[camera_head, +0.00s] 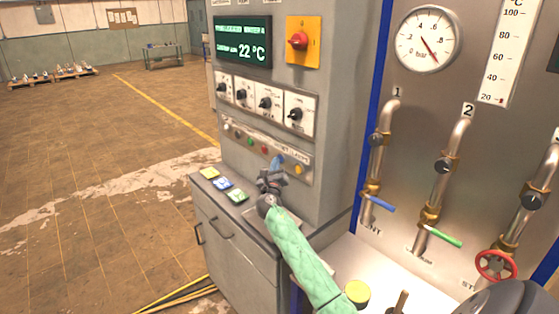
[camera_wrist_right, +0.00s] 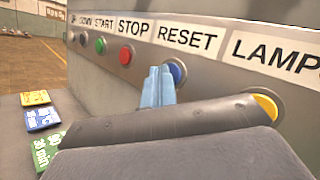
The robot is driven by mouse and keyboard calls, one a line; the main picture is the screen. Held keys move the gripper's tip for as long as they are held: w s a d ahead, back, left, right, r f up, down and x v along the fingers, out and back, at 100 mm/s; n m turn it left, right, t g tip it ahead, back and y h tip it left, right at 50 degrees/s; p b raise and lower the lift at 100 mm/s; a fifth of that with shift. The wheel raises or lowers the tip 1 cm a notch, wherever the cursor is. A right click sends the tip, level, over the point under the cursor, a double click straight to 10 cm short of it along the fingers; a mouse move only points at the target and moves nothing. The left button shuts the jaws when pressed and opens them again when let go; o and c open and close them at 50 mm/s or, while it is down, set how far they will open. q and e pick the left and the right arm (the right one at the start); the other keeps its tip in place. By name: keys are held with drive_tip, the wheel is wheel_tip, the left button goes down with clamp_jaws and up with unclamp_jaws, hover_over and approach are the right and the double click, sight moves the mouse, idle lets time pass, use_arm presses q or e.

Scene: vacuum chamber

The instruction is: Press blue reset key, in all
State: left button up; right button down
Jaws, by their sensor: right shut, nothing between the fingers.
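The blue reset key (camera_wrist_right: 177,71) is a round button under the RESET label (camera_wrist_right: 188,38) in the right wrist view. My right gripper (camera_wrist_right: 158,78) is shut and empty, with its light blue fingertips just left of the key and partly covering it. I cannot tell whether they touch it. In the head view my right gripper (camera_head: 277,161) reaches the button row on the grey console (camera_head: 335,150), and the key is not clearly visible there. My left gripper is not in view.
In the wrist view a red button (camera_wrist_right: 126,55) and a green button (camera_wrist_right: 100,45) sit left of the key, and a yellow one (camera_wrist_right: 265,105) sits right. Coloured cards (camera_head: 222,184) lie on the console ledge. Pipes with valves (camera_head: 378,150) stand at the right.

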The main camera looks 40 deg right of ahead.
drive_tip(key=shift+a, duration=0.6)
drive_tip(key=shift+a, duration=0.1)
drive_tip(key=a, duration=0.1)
drive_tip(key=a+p, duration=0.1)
drive_tip(key=a, duration=0.3)
drive_tip(key=shift+s, duration=0.25)
drive_tip(key=shift+d, duration=0.1)
idle(0.6)
